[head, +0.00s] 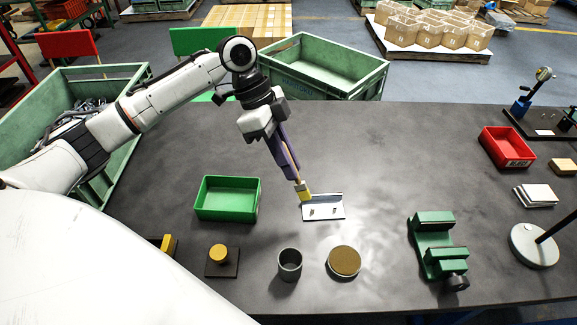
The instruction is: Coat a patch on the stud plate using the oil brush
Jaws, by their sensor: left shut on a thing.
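My left gripper (289,164) reaches in over the table from the left, pointing down. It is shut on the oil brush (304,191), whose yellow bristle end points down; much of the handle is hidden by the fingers. The stud plate (336,212) is a light, flat metal piece with small upright studs, lying on the table. The bristles are at the plate's upper left corner; I cannot tell whether they touch it. No coated patch can be made out on the plate. My right gripper is not in view.
A green tray (227,214) stands left of the plate. In front are a grey cup (289,264), a round brown-topped tin (344,261) and a yellow knob on a dark base (220,254). A green vise (435,244) stands right.

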